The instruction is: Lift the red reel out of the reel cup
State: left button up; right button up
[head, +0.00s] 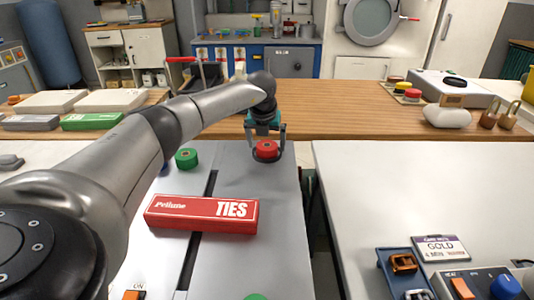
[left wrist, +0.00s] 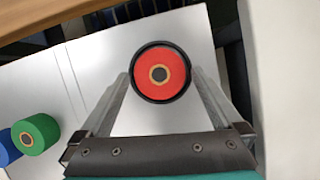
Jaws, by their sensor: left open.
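The red reel (head: 267,147) sits in a dark round reel cup (head: 259,158) near the far right corner of the grey table. In the left wrist view the red reel (left wrist: 160,75) shows from above, with the black rim of the cup (left wrist: 134,83) around it. My left gripper (head: 265,134) is open over the reel, one finger to each side. In the left wrist view the fingers of my left gripper (left wrist: 160,80) stand apart on both sides of the cup. I cannot tell whether they touch it. My right gripper is not in view.
A red TIES box (head: 190,214) lies across the grey table. A green reel (head: 187,158) stands left of the cup; green and blue (left wrist: 5,150) reels show in the wrist view. A wooden counter (head: 330,120) runs behind. A gap separates the white table (head: 400,190) at right.

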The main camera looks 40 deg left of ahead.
pick_arm(q)
jog(key=shift+w+f, duration=0.1)
jog(key=shift+f, duration=0.15)
jog(key=shift+c, duration=0.2)
jog(key=c, duration=1.2)
